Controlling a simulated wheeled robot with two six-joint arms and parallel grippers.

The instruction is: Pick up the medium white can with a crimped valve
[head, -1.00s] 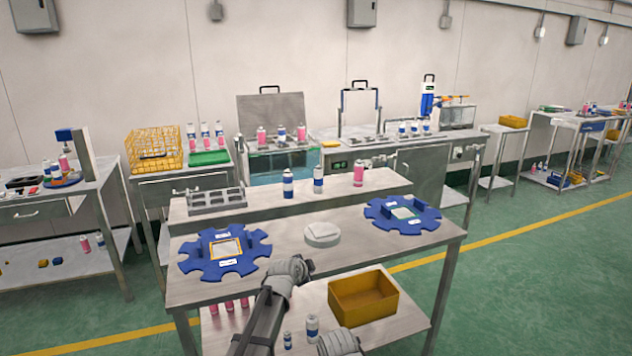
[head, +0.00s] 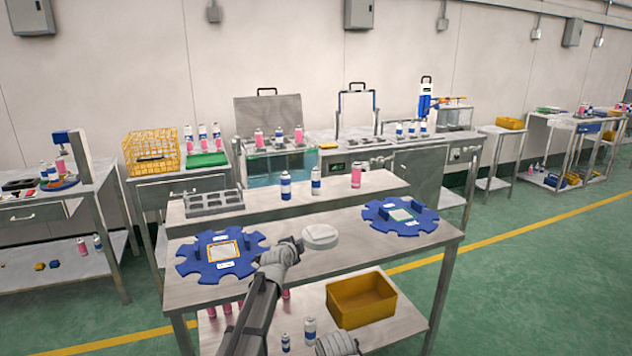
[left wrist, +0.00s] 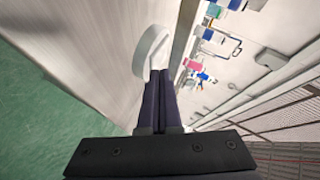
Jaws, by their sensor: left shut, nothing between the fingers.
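Two white cans with blue bands stand upright on the raised rear shelf of the near table: one on the left (head: 286,186) and one to its right (head: 316,182). I cannot tell their exact size or whether their valves are crimped. My left gripper (head: 298,244) is shut and empty over the tabletop, in front of and below these cans. In the left wrist view its fingers (left wrist: 161,76) are together, their tips close to a white round block (left wrist: 152,50); contact is unclear.
The white block (head: 320,237) lies between two blue notched fixtures, left (head: 192,266) and right (head: 425,223). A pink can (head: 356,176) and a grey slotted rack (head: 213,202) share the raised shelf. Below are a yellow bin (head: 362,300) and several cans.

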